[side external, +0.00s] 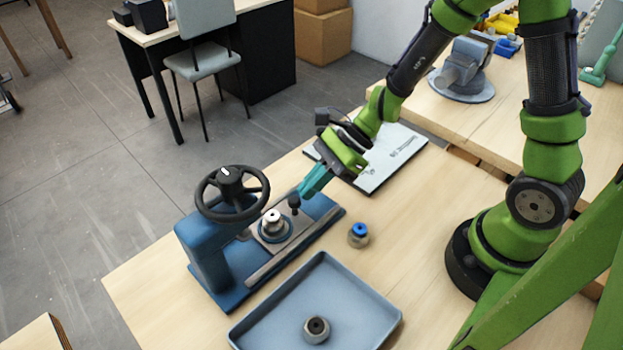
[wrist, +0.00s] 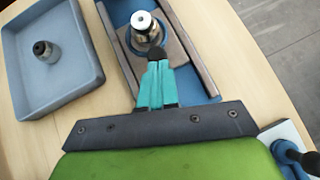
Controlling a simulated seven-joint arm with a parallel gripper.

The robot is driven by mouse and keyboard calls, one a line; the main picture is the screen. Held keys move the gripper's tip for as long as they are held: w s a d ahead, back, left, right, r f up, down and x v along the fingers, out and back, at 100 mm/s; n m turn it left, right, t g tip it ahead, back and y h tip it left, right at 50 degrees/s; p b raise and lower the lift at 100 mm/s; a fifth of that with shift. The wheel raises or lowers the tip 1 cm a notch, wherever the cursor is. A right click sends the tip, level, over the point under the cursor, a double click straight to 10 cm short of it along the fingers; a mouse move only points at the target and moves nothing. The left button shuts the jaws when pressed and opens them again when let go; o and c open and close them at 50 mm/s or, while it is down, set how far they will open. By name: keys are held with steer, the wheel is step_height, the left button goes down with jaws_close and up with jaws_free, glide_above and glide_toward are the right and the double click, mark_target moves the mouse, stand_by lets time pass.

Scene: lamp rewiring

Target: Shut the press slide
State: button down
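The blue press (side external: 210,255) stands on the wooden table, with a black handwheel (side external: 231,192) on top at its left end. Its slide (wrist: 172,52) lies between two rails, clear of the handwheel, and carries a metal lamp fitting with a white top (side external: 272,222). A black knob (side external: 294,203) stands on the slide's near end towards my arm. My gripper (side external: 303,190) has teal fingers, pressed together with nothing seen between them. In the wrist view the fingertips (wrist: 158,64) are right at the knob (wrist: 157,52); whether they touch it I cannot tell.
A blue-grey tray (side external: 384,318) at the front holds a dark-topped fitting (side external: 316,330). A white printed board (side external: 400,150) lies behind my gripper. Bare table lies right of the tray.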

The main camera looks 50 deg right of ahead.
mark_target(274, 218)
steer(key=a, duration=0.7)
steer(key=shift+a, duration=0.15)
steer(key=d, duration=0.2)
steer(key=s+d, duration=0.1)
steer(key=d, duration=0.2)
steer(key=shift+s+r, duration=0.15)
steer(key=shift+s, duration=0.05)
steer(key=s+d+r+n+t+h, duration=0.2)
steer(key=s+d+r+n+h, duration=0.1)
steer(key=d+r+n, duration=0.3)
steer(key=s+d+r+n+t+h, duration=0.2)
steer(key=s+d+r+n+h, duration=0.2)
steer(key=d+r+n, duration=0.3)
step_height(274, 218, up, 6)
steer(key=s+n, duration=0.1)
steer(key=n, duration=0.3)
steer(key=shift+f+n, duration=0.2)
steer(key=shift+n, duration=0.1)
